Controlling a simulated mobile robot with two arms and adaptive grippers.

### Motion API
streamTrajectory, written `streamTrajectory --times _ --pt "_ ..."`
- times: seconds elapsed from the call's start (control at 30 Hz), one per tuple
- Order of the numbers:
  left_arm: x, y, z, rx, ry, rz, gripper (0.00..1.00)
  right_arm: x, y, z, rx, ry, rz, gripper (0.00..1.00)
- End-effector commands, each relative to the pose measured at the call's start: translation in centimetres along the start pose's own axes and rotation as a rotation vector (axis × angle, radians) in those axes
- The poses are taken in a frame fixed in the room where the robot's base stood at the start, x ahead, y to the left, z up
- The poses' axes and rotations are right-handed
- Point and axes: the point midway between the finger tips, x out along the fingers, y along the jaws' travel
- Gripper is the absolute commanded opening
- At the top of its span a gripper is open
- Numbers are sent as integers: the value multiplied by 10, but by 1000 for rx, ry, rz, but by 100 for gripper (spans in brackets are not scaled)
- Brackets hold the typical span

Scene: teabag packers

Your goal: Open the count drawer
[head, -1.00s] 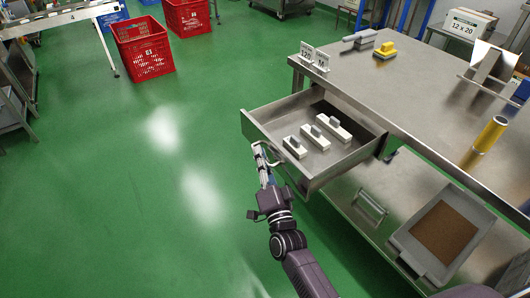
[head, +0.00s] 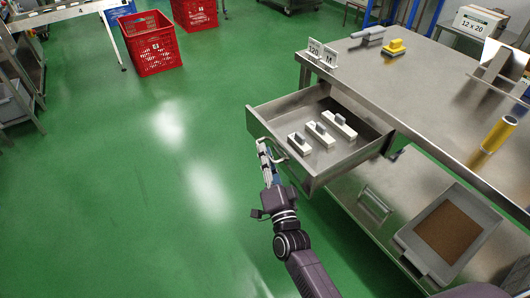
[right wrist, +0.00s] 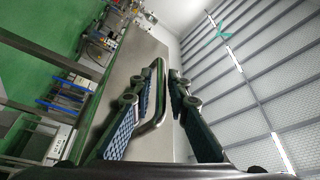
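The count drawer (head: 356,164) is a steel drawer pulled well out from under the steel worktable's edge in the head view. Three white blocks with grey grips (head: 320,134) stand inside it. My right gripper (head: 270,153) is at the drawer's front, by its handle. In the right wrist view, the bar handle (right wrist: 155,110) lies between the two fingers of my right gripper (right wrist: 166,85), nearer the left finger. A gap shows beside the right finger, so the gripper looks open around the handle. My left gripper is not in view.
The worktable (head: 420,85) carries number signs (head: 322,52), a yellow-handled block (head: 395,46) and a yellow cylinder (head: 498,134). A grey tray (head: 408,243) with brown contents sits on the lower shelf. Red crates (head: 151,45) stand at the back left. The green floor left of the drawer is clear.

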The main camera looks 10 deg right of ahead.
Motion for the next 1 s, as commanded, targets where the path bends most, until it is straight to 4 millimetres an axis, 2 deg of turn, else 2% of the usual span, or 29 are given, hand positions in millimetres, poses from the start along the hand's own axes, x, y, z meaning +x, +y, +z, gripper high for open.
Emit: streamTrajectory --times 0.4,0.5,0.7,1.0 --pt "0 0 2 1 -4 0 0 -82 2 1 -1 -4 5 16" --pt "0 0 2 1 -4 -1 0 -97 1 0 -1 -3 3 16" --pt "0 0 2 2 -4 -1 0 -112 1 0 0 -1 2 16" --pt "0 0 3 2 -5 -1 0 -113 1 0 0 -1 2 16"
